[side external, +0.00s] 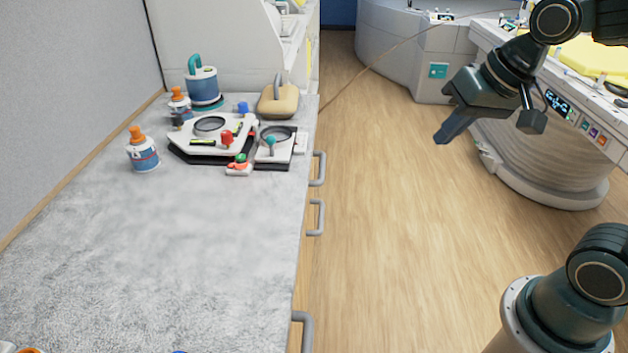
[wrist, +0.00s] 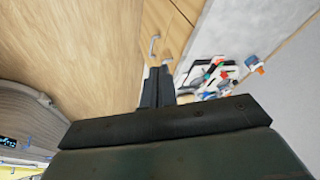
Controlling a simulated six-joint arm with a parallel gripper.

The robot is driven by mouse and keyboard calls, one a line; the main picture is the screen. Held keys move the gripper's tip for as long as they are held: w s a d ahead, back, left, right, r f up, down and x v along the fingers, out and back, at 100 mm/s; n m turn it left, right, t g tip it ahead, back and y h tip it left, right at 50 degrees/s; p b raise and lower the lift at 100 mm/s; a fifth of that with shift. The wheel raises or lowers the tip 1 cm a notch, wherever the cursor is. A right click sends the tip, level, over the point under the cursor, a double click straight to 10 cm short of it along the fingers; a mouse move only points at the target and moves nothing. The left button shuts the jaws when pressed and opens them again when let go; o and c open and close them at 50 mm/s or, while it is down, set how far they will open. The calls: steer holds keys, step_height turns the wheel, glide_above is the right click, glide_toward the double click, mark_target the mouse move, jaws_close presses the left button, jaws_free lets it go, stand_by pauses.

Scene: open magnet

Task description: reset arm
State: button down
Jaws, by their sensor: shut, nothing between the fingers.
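My gripper (side external: 443,136) hangs in the air over the wood floor, right of the grey counter, in the side view. It points down and to the left. In the wrist view my gripper (wrist: 158,72) shows its two dark fingers side by side and closed, with nothing between them. It is well apart from the counter and touches nothing.
The grey counter (side external: 170,260) holds a white device (side external: 212,140), orange-capped bottles (side external: 143,155), a blue pot (side external: 203,82) and a tan bag (side external: 278,101). Drawer handles (side external: 318,168) stick out from its side. A scanner bed (side external: 545,165) stands behind my arm. The floor between is clear.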

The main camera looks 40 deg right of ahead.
steer(key=s+n, duration=0.4)
steer(key=s, duration=0.5)
steer(key=shift+d+r+h, duration=0.15)
steer(key=shift+d+h, duration=0.05)
steer(key=shift+h, duration=0.2)
